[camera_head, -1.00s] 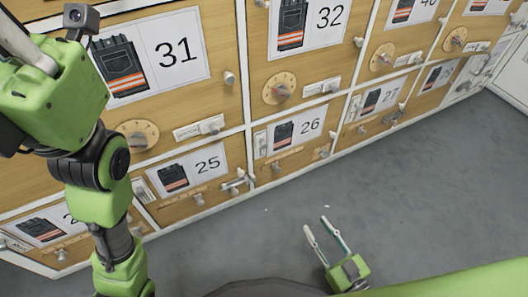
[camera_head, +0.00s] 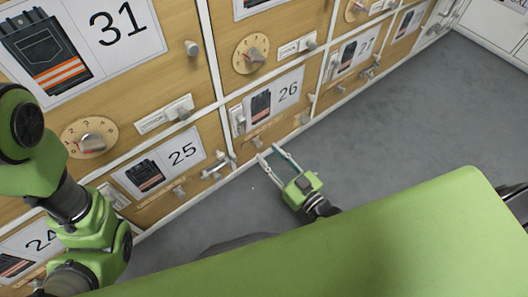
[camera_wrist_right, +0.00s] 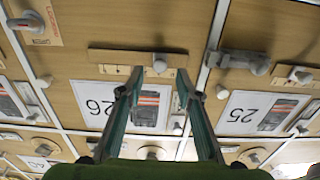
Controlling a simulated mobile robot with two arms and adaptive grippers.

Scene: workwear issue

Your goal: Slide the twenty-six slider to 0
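The drawer front labelled 26 (camera_head: 289,92) has a wooden slider strip (camera_head: 270,134) along its lower part, with a small grey knob (camera_head: 257,142) on it. In the right wrist view, the strip (camera_wrist_right: 115,56) appears upside down with the knob (camera_wrist_right: 160,66) on it. My right gripper (camera_head: 269,153) is open and empty, just below this strip in the head view. Its fingertips (camera_wrist_right: 159,76) show on either side of the knob in the wrist view; I cannot tell if they touch anything. The slider's scale marks are too small to read. My left gripper is out of view.
The drawer labelled 25 (camera_head: 182,153) is to the left, with a protruding latch (camera_head: 216,166) near the right gripper. Grey floor (camera_head: 400,120) is clear at right.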

